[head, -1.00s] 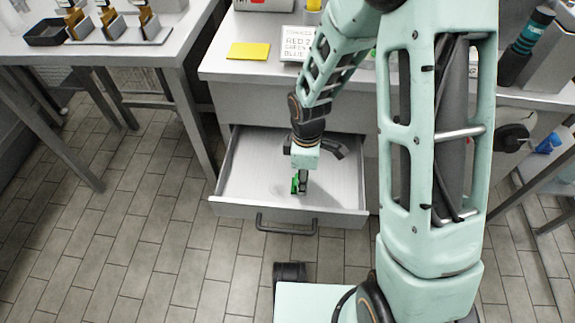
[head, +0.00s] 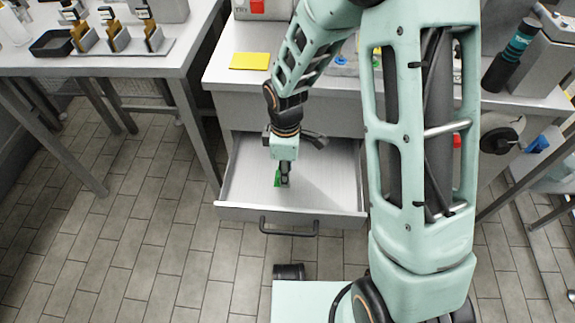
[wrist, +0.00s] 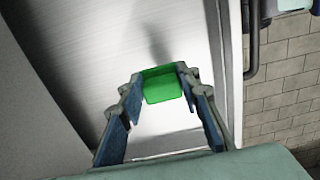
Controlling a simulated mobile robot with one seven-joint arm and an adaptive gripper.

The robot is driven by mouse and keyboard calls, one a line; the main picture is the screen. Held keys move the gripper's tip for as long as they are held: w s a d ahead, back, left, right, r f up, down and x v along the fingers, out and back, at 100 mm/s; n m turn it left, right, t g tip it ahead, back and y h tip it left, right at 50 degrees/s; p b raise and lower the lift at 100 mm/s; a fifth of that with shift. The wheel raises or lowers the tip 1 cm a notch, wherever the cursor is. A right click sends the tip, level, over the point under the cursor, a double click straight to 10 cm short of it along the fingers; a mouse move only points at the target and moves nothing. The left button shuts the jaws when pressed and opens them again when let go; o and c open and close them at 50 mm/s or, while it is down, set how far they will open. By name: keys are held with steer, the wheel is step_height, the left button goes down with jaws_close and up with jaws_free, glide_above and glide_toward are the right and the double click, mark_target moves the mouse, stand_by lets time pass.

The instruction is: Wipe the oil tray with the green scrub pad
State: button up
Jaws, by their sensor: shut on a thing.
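My gripper (head: 283,181) points down inside an open metal drawer (head: 330,190) below the counter. It is shut on the green scrub pad (head: 277,179), which sits low at the drawer's floor. In the wrist view the pad (wrist: 163,86) is a bright green block held between the two fingertips, with the pale drawer floor (wrist: 120,50) behind it. I cannot tell whether the pad touches the floor. No oil shows clearly on it. I cannot tell whether this drawer is the oil tray; a small black tray (head: 52,44) also sits on the left table.
The drawer's front wall and handle (head: 290,231) stand close in front of my gripper. A yellow sheet (head: 250,61) lies on the counter above. Racked tools (head: 118,42) stand on the left table. The drawer's right side looks clear.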

steer(key=shift+r+p, duration=0.9)
steer(key=shift+r, duration=0.55)
